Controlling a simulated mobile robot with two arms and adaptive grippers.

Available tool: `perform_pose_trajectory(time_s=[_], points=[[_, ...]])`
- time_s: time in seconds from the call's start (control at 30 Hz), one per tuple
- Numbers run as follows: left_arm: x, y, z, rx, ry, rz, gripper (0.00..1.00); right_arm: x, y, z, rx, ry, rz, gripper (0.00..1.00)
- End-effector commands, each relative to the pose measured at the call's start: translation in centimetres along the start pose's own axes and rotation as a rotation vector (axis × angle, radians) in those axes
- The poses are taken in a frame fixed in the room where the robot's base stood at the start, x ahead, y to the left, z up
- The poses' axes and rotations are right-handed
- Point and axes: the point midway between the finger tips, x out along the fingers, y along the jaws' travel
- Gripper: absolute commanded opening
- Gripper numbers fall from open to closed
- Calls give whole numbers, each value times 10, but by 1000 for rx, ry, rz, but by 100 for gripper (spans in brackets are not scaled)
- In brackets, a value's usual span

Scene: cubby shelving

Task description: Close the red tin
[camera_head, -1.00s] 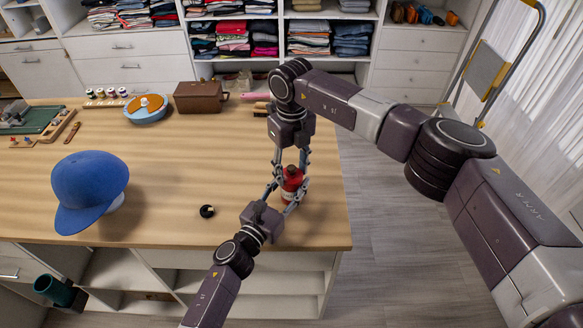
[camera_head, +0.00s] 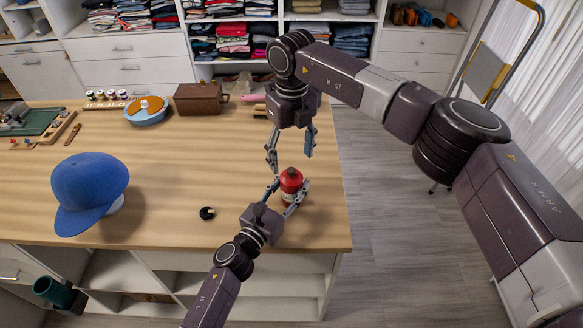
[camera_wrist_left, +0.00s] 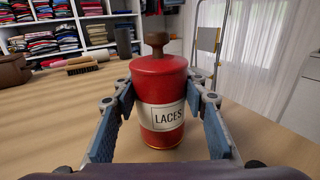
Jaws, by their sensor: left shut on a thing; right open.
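The red tin (camera_head: 291,181) stands upright near the right end of the wooden table. It also shows in the left wrist view (camera_wrist_left: 160,93), with a white "LACES" label and a lid with a brown knob (camera_wrist_left: 157,42) on top. The lid looks seated on the body. My left gripper (camera_head: 285,195) is shut on the tin, one finger on each side. My right gripper (camera_head: 290,154) is open and empty, above and behind the tin, apart from it.
A small black round object (camera_head: 207,213) lies left of the tin. A blue cap (camera_head: 88,188) sits further left. The table's right edge is close to the tin.

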Motion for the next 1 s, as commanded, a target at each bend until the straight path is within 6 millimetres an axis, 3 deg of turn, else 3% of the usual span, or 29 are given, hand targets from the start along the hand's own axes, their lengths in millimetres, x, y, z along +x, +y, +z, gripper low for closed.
perform_pose_trajectory(time_s=[0.1, 0.3, 0.67, 0.7, 0.87, 1.0], points=[[0, 0, 0, 0, 0, 0, 0, -26, 0, 1, 0, -2, -2, 64], [0, 0, 0, 0, 0, 0, 0, -52, 0, 1, 1, -1, -1, 64], [0, 0, 0, 0, -1, 0, 0, -58, 0, 0, 0, 1, 1, 64], [0, 0, 0, 0, -1, 0, 41, -58, 0, 0, 0, 1, 1, 64], [0, 0, 0, 0, -1, 0, 58, -58, 0, 0, 0, 1, 1, 64], [0, 0, 0, 0, 0, 0, 60, -58, 0, 0, 0, 1, 0, 64]])
